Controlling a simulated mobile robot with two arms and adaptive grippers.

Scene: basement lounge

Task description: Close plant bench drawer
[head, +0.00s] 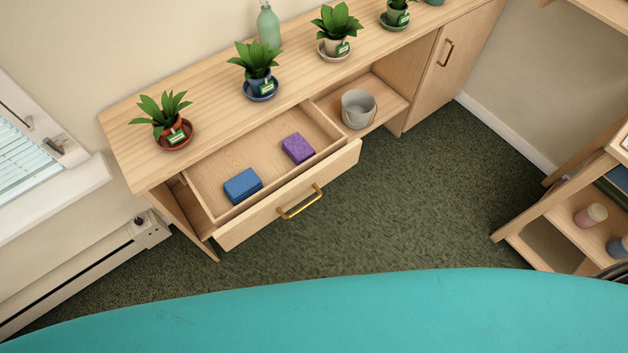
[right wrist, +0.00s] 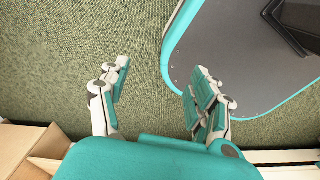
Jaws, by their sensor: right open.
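The plant bench (head: 210,95) is a long light-wood cabinet against the wall in the head view. Its drawer (head: 290,207) is pulled out, with a brass handle (head: 299,202) on the front. A blue block (head: 242,185) and a purple block (head: 298,148) lie inside the drawer. My right gripper (right wrist: 150,98) shows in the right wrist view, open and empty above the green carpet. Part of a light-wood piece shows at that view's lower left; I cannot tell whether it is the drawer. My left gripper is not in view.
Several potted plants, including one in a red pot (head: 175,134), and a green bottle (head: 268,25) stand on the bench top. A grey bucket (head: 358,109) sits in the open shelf beside the drawer. A wooden shelf unit (head: 570,215) stands at right. The carpet (head: 410,190) before the drawer is clear.

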